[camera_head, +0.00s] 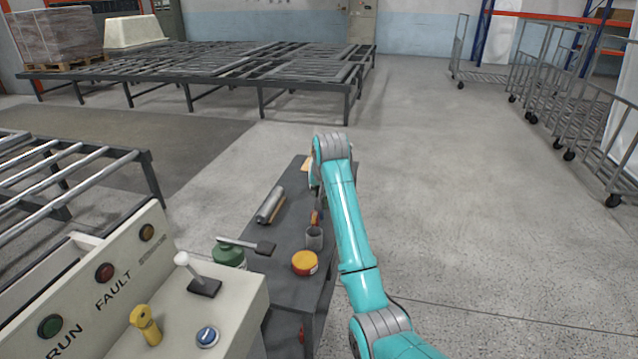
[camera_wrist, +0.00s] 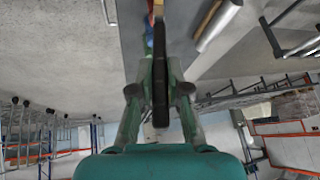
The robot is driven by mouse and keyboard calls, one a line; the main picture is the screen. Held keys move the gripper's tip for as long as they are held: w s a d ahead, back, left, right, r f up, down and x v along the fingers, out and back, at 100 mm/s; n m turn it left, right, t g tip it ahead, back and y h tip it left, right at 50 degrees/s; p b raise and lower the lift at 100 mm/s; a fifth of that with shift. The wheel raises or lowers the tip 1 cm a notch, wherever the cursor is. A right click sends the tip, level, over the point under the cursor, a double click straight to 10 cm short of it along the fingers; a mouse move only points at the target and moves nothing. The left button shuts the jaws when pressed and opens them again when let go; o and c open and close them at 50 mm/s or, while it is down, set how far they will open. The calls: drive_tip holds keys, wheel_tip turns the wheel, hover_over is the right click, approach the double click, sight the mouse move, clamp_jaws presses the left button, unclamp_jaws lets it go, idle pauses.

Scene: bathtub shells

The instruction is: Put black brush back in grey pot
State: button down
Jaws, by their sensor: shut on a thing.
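My gripper (camera_wrist: 160,85) is shut on a long, dark, narrow thing, which looks like the black brush (camera_wrist: 159,45), in the wrist view. In the head view my arm hides most of the gripper and what it holds. The grey pot (camera_head: 314,239) stands on the dark bench, just left of my arm. An orange-tipped thing (camera_head: 315,217) shows right behind or in the pot; I cannot tell which. The gripper is beyond the pot, toward the bench's far end.
A control panel (camera_head: 105,285) stands at front left. Open floor lies right.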

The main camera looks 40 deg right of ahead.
wheel_tip(320, 180, down, 9)
drive_tip(key=shift+r, duration=0.2)
idle(0.5)
drive_tip(key=c, duration=1.1)
unclamp_jaws()
drive_tip(key=shift+o, duration=0.2)
drive_tip(key=v, duration=1.2)
